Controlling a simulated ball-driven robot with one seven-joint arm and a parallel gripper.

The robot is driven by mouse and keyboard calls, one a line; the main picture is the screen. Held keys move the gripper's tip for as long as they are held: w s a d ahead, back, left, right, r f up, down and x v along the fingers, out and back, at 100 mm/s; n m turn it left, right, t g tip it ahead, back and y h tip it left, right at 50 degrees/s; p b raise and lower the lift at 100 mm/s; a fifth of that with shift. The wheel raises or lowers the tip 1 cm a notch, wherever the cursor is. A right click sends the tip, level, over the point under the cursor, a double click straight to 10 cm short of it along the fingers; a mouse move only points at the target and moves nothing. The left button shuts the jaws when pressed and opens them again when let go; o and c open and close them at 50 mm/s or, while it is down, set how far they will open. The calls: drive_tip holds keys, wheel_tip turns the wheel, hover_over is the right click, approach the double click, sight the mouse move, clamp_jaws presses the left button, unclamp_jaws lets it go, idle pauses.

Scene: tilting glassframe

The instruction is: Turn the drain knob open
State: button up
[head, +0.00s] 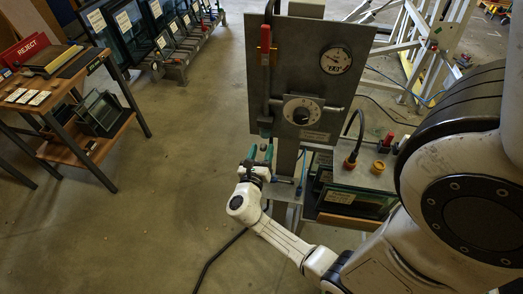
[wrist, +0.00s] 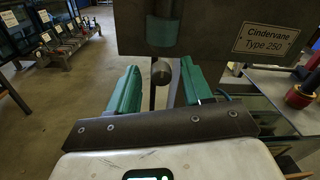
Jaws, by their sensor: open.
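The drain knob (wrist: 161,73) looks like a small dark grey round knob below a teal bowl (wrist: 163,30) in the wrist view. The bowl also shows in the head view (head: 265,127), at the lower left of a grey upright panel (head: 305,60). My gripper (head: 261,154) is just under the bowl in the head view. Its two teal fingers are open, one on each side of the knob in the wrist view (wrist: 159,80), with a gap on both sides. I cannot tell exactly how deep the knob sits between the fingers. Nothing is held.
The panel carries a gauge (head: 335,60), a dial (head: 301,110) and a red-handled lever (head: 265,40). Right of it is a bench top (head: 372,177) with red and yellow fittings. A wooden cart (head: 85,150) stands left. The floor between is clear except for a black hose (head: 215,258).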

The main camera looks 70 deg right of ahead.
clamp_jaws()
idle(0.5)
drive_tip(key=shift+f+m, duration=0.1)
drive_tip(key=shift+m, duration=0.2)
drive_tip(key=m+b, duration=0.2)
drive_tip(key=shift+m+b, duration=0.3)
drive_tip(key=shift+b, duration=0.1)
drive_tip(key=m+b, duration=0.4)
drive_tip(key=m, duration=0.1)
drive_tip(key=shift+s+f, duration=0.1)
drive_tip(key=m+b, duration=0.8)
drive_tip(key=m, duration=0.1)
drive_tip(key=shift+s+t+y+b, duration=0.15)
drive_tip(key=shift+t+y+b, duration=0.15)
drive_tip(key=shift+b, duration=0.1)
